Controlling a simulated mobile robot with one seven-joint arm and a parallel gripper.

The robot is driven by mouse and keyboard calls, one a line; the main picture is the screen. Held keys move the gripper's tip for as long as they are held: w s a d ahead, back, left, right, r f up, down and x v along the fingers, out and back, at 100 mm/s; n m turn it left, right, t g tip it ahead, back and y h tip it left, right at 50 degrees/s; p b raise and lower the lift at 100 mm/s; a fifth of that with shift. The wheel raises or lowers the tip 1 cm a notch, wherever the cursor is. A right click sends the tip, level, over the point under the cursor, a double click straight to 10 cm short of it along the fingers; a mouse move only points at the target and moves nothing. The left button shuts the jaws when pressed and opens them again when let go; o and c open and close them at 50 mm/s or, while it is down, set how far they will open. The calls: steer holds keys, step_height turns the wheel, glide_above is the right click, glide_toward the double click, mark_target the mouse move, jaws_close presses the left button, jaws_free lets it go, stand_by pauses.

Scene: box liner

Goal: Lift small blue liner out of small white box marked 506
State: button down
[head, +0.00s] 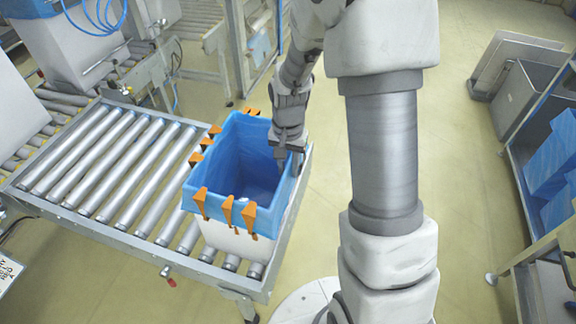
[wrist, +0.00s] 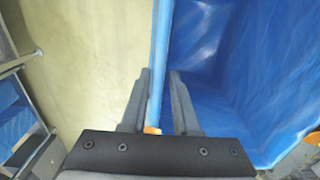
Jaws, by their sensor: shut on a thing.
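The small white box (head: 232,240) stands on the end of the roller conveyor. Its marking does not show. The blue liner (head: 226,158) lines the box, with its edge folded over the rim and orange clips (head: 248,214) along the near and left sides. My gripper (head: 290,160) is at the right wall of the box, pointing down. In the wrist view my gripper (wrist: 160,85) has one finger on each side of the blue liner's edge (wrist: 159,60), shut on it. A bit of orange (wrist: 152,130) shows between the fingers. The liner's inside (wrist: 235,70) is open and looks empty.
The roller conveyor (head: 110,165) runs left of the box. Another white box with blue lining (head: 70,45) stands at the back left. The floor between is clear.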

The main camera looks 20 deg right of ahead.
step_height(320, 180, up, 14)
steer(key=p, duration=1)
stand_by(0.4)
step_height(320, 180, up, 14)
steer(key=p, duration=0.9)
stand_by(0.3)
